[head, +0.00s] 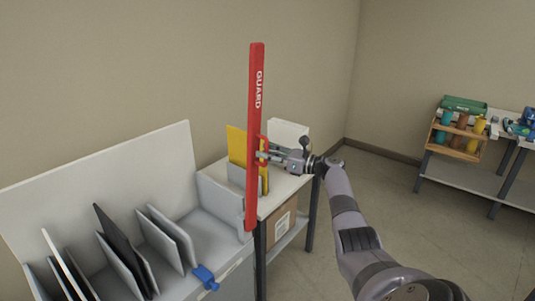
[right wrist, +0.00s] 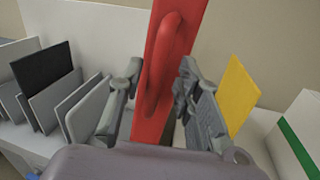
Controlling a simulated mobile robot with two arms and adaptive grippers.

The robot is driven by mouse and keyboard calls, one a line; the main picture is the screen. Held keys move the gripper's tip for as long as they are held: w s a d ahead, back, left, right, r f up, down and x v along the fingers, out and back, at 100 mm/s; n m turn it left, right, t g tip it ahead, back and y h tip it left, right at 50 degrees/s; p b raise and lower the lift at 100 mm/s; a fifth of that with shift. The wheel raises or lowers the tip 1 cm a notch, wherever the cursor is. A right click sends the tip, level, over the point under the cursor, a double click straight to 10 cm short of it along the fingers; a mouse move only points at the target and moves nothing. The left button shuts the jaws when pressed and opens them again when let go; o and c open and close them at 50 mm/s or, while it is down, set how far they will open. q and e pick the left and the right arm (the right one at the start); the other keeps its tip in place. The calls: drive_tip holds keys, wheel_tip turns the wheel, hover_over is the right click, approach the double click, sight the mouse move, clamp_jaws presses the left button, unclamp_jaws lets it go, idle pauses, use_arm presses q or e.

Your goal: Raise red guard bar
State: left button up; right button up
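The red guard bar (head: 256,110), marked GUARD, stands nearly upright at the front right end of the grey rack unit, its lower end beside a small grey bracket. A red loop handle (right wrist: 161,60) sticks out from the bar. My right gripper (head: 264,155) is at this handle, about midway up the bar. In the right wrist view its two fingers (right wrist: 158,90) stand apart on either side of the handle, with gaps visible, so it looks open. The bar also fills the middle of the right wrist view (right wrist: 182,35). My left gripper is not in view.
Grey and black panels (head: 125,250) stand in the rack at left, with a blue clamp (head: 206,277) at its front. A yellow sheet (head: 236,145) and white box (head: 289,133) stand behind the bar. A cart (head: 460,170) with bottles is far right; the floor between is clear.

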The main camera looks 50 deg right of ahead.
drive_tip(key=v, duration=1.2)
drive_tip(key=shift+d+f, duration=0.1)
drive_tip(key=shift+f, duration=0.1)
